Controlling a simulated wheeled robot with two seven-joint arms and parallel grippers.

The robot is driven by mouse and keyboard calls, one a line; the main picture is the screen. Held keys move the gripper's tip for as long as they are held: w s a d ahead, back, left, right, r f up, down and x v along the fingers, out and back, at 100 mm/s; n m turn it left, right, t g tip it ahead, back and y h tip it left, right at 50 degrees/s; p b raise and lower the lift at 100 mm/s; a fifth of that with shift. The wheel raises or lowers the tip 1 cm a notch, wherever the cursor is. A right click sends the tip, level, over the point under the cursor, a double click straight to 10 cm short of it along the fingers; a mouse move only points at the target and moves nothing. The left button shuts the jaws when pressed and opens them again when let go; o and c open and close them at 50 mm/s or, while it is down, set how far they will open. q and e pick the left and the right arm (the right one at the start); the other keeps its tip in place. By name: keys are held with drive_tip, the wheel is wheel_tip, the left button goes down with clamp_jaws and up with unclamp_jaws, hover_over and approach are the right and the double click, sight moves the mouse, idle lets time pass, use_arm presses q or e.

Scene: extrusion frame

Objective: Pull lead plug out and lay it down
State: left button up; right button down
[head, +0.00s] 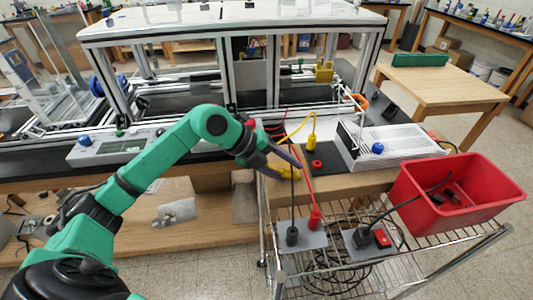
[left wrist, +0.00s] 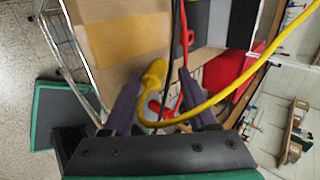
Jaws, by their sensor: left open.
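A yellow plug (head: 311,141) with a yellow lead stands upright at the bench edge, behind a red socket (head: 316,164) on a dark plate. A red plug (head: 315,218) and a black plug (head: 292,236) stand in a grey plate on the wire cart, their leads rising past my left gripper (head: 285,160). The gripper is open at the bench's front edge, left of the yellow plug. In the left wrist view, a yellow plug (left wrist: 153,75) appears between the open fingers (left wrist: 160,90), with yellow, red and black leads crossing there. Contact cannot be told.
A red bin (head: 460,190) sits at the right of the wire cart. A black plug (head: 362,238) stands in another grey plate beside a red switch. A white box (head: 395,145) and the extrusion frame (head: 230,50) stand behind. A yellow patch (left wrist: 130,40) marks the bare wood.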

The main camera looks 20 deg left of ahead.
use_arm(q)
drive_tip(key=b+v, duration=0.3)
drive_tip(key=v, duration=1)
drive_tip(key=shift+s+a+r, duration=0.2)
drive_tip(key=shift+r, duration=0.05)
drive_tip(key=shift+d, duration=0.1)
